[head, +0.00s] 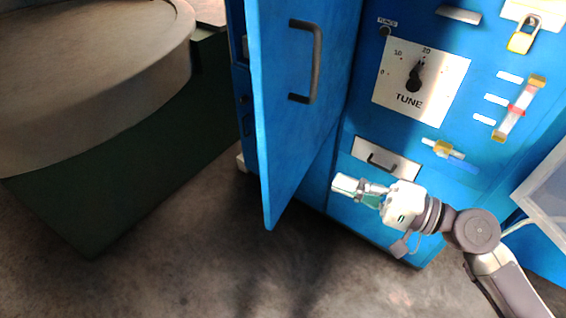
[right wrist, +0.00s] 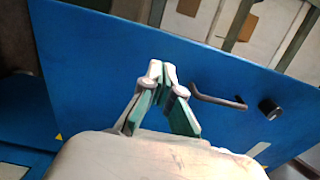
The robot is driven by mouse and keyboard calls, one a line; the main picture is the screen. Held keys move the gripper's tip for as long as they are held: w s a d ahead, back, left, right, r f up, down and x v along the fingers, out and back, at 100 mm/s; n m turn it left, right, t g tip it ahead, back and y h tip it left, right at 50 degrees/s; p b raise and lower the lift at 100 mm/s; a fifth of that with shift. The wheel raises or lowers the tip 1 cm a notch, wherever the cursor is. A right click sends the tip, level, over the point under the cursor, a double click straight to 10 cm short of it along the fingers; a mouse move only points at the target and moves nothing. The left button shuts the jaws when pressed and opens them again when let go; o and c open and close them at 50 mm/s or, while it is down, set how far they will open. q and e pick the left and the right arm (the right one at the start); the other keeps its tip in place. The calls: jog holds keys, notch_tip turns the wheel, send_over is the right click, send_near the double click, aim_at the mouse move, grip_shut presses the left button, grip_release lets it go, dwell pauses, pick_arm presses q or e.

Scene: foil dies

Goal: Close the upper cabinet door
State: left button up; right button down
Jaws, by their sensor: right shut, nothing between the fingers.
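The blue cabinet door (head: 285,140) stands open in the head view, swung out from the blue cabinet (head: 360,120), with its lower corner toward me. A grey bar handle (head: 315,62) is on its visible face. My right gripper (head: 338,184) is right of the door's lower part, in front of the cabinet. Its fingers are shut and empty; no contact with the door can be made out. In the right wrist view the shut fingertips (right wrist: 161,68) are in front of a blue panel (right wrist: 100,70) with a dark handle (right wrist: 218,100). My left gripper is out of view.
A large round grey drum (head: 90,80) stands at left on a dark green base (head: 120,190). Bare floor (head: 200,270) lies below the door.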

aim_at(273, 159)
jog(key=p+x, duration=0.5)
jog(key=x, duration=0.6)
jog(key=shift+a+r, duration=0.1)
jog(key=shift+r, duration=0.05)
jog(key=shift+w+a+p, duration=0.25)
jog(key=shift+a+p, duration=0.1)
jog(key=shift+a, duration=0.05)
